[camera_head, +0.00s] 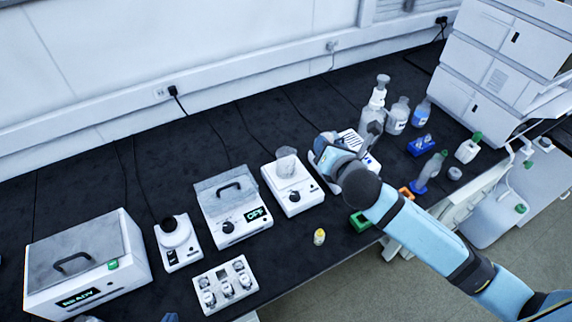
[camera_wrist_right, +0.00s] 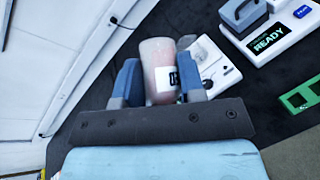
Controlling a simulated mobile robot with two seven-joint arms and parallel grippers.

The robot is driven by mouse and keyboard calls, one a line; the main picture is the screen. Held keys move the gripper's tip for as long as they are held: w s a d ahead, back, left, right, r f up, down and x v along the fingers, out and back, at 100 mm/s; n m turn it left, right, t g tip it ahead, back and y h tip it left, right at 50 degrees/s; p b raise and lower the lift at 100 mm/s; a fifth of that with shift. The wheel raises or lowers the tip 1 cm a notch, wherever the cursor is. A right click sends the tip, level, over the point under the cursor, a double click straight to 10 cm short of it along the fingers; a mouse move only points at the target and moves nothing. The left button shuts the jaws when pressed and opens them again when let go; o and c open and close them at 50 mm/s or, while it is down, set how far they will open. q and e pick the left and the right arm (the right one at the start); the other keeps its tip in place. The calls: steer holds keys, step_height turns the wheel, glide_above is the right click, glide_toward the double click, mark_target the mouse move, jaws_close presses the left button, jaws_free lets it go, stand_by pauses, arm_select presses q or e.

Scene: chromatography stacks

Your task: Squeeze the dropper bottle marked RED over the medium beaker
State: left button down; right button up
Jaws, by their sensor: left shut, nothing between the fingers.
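The beaker stands on a white stirrer plate (camera_head: 296,199). In the right wrist view, my right gripper (camera_wrist_right: 160,85) has its blue-grey fingers on both sides of a pinkish bottle (camera_wrist_right: 157,60), apparently gripping it. The bottle carries a white label with a black mark that I cannot read in full.
A white box with a handle, showing OFF (camera_head: 228,230), stands left of the stirrer. Glass bottles (camera_head: 397,118) stand at the back right. A small yellow-capped bottle (camera_head: 319,237) and a green rack (camera_head: 359,222) are near the front edge. In the right wrist view, a device shows READY (camera_wrist_right: 268,40).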

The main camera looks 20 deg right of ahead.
steer(key=w+a, duration=0.2)
steer(key=w, duration=2.1)
steer(key=shift+w, duration=0.4)
stand_by(5.2)
